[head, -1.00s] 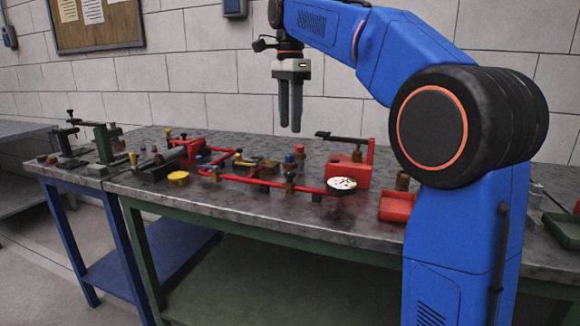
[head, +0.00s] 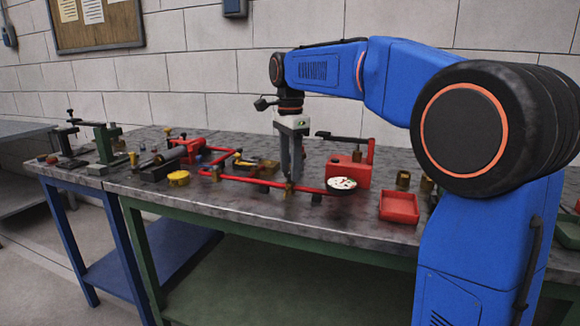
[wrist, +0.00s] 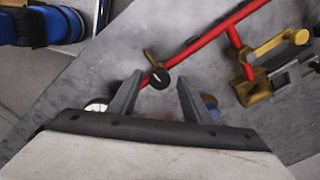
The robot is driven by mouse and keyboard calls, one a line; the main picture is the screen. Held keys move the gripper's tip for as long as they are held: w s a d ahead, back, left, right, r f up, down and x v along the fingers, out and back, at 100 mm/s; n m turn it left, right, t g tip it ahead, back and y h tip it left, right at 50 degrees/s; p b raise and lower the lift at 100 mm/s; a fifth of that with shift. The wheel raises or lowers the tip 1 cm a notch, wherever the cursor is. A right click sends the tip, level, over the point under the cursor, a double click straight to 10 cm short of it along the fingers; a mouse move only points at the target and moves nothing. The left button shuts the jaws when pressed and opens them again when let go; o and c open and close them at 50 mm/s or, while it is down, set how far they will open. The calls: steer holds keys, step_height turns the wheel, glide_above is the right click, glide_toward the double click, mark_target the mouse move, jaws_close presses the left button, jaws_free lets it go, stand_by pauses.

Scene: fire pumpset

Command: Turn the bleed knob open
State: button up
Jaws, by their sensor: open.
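My gripper (head: 291,176) points down with its fingers apart and empty, low over the red pipe (head: 258,182) on the bench. In the wrist view, a small round black knob (wrist: 159,79) on a brass fitting sits by the red pipe (wrist: 195,46), between the fingertips in the picture. I cannot tell whether the fingers reach down around it. In the head view, the brass fitting (head: 289,191) shows just below the fingertips, and its top is hidden by the gripper. No label shows which knob is the bleed knob.
A round white gauge (head: 342,184) stands at the pipe's right end, before a red pump box (head: 348,172). A yellow-handled valve (wrist: 282,43) and a blue-topped part (wrist: 211,103), partly behind a finger, are close. A red tray (head: 399,207) lies to the right.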

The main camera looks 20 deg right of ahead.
steer(key=c, duration=1.1)
steer(key=shift+o, duration=0.2)
steer(key=shift+n, duration=0.4)
steer(key=n, duration=1.6)
steer(key=shift+n, duration=0.3)
steer(key=n, duration=0.6)
steer(key=shift+n, duration=0.4)
